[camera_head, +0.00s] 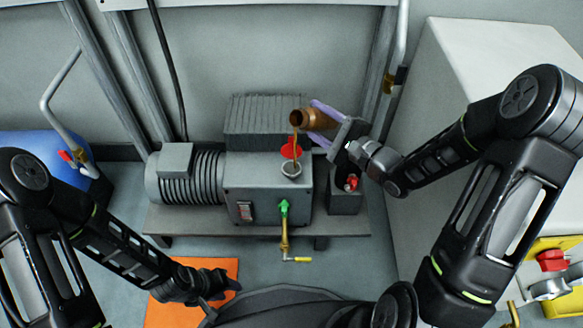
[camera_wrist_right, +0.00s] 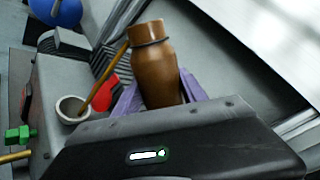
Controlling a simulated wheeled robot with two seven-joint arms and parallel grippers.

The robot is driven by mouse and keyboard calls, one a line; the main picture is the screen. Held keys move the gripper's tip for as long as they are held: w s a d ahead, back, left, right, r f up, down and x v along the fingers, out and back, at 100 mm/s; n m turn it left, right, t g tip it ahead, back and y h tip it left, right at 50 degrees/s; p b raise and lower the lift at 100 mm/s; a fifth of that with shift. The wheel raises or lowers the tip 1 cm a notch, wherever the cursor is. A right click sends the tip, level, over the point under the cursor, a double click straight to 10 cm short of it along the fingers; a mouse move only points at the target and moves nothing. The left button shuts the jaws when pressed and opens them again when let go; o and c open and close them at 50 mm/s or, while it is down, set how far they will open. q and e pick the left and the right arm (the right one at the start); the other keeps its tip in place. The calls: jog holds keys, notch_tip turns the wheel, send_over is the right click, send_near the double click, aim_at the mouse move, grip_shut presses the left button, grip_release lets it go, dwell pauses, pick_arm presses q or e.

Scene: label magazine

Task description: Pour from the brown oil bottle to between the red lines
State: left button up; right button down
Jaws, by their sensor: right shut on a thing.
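The brown oil bottle (camera_head: 316,119) is tilted with its mouth to the left, above the grey pump box (camera_head: 265,172). My right gripper (camera_head: 322,121) is shut on it; its purple fingers (camera_wrist_right: 157,94) clasp the bottle (camera_wrist_right: 156,65) from both sides. A thin brown oil stream (camera_head: 296,145) runs from the mouth down to the round filler opening (camera_head: 291,169), also in the right wrist view (camera_wrist_right: 71,107). A small window (camera_head: 245,210) with red marks is on the box front; its level is too small to read. My left gripper (camera_head: 214,285) is low, away from the pump; its jaws are unclear.
A red cap (camera_head: 290,149) stands behind the filler opening. A ribbed motor (camera_head: 187,177) is at left, an orange mat (camera_head: 160,312) on the floor, and a white cabinet (camera_head: 455,60) at right.

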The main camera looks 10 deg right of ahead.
jog(key=shift+w+d+f+n+b, duration=0.1)
jog(key=shift+f+n+b, duration=0.7)
jog(key=shift+f, duration=0.1)
dwell(0.9)
jog(key=shift+d+f+n, duration=0.1)
jog(key=shift+f+n, duration=0.05)
jog(key=shift+n, duration=0.65)
dwell(1.0)
jog(key=shift+r+n, duration=0.2)
jog(key=shift+n, duration=0.1)
dwell(0.4)
dwell(0.8)
jog(key=shift+m, duration=0.6)
jog(key=r+m+p, duration=0.2)
jog(key=shift+a+r+p, duration=0.2)
jog(key=shift+r+p, duration=0.1)
jog(key=shift+p, duration=0.05)
jog(key=shift+s+a+f+m+b, duration=0.2)
jog(key=shift+m+b, duration=0.1)
jog(key=shift+m, duration=0.4)
jog(key=shift+f, duration=0.15)
